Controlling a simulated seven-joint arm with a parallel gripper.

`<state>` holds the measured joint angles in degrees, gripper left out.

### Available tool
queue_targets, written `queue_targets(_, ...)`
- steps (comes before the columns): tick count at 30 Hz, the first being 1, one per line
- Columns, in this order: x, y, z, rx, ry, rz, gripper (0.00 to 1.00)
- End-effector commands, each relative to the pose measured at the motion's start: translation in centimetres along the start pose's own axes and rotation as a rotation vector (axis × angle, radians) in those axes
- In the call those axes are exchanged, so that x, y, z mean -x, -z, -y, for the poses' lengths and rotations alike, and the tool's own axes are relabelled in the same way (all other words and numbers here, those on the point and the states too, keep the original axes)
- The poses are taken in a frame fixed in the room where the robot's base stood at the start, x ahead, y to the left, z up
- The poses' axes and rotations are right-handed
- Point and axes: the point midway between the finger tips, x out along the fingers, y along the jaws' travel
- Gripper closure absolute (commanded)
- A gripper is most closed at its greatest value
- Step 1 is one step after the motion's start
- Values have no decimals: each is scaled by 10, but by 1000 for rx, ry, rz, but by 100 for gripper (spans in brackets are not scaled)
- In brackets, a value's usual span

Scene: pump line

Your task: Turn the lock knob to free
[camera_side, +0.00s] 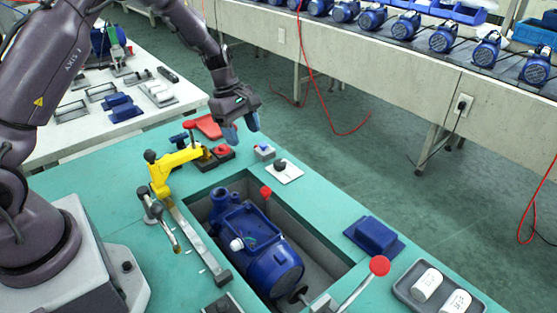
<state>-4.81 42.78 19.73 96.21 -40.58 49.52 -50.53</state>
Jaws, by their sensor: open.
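A black knob (280,163) sits on a white plate (291,174) on the green bench, behind the pump recess. It looks like the lock knob, but its pointer and any marks are too small to read. My gripper (242,131) hangs above the back edge of the bench, up and to the left of the knob, with its blue-tipped fingers apart and empty. It touches nothing that I can see.
A blue pump (262,251) lies in the recess. A yellow clamp arm (175,167) and a grey box with a blue button (264,151) stand near the knob. A red-balled lever (379,265), blue cover (375,235) and tray (406,291) are at front right.

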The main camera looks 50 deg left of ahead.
Motion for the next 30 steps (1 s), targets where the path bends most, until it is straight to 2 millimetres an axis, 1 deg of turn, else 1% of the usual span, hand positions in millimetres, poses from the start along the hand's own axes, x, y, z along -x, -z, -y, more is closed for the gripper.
queue_targets(1,-12,9,-12,112,-16,1,40)
queue_targets(3,-16,14,-28,262,-58,15,40)
queue_targets(5,-12,12,-42,363,-98,36,40)
queue_targets(6,-7,10,-50,418,-123,52,40)
queue_targets(7,-5,8,-54,457,-135,63,40)
queue_targets(9,-3,6,-58,533,-147,83,40)
queue_targets(12,-4,6,-58,596,-145,89,40)
queue_targets(16,-12,5,-58,615,-142,89,40)
queue_targets(20,-33,5,-60,613,-139,88,40)
queue_targets(27,-84,2,-68,610,-138,88,40)
queue_targets(30,-101,2,-72,609,-140,88,40)
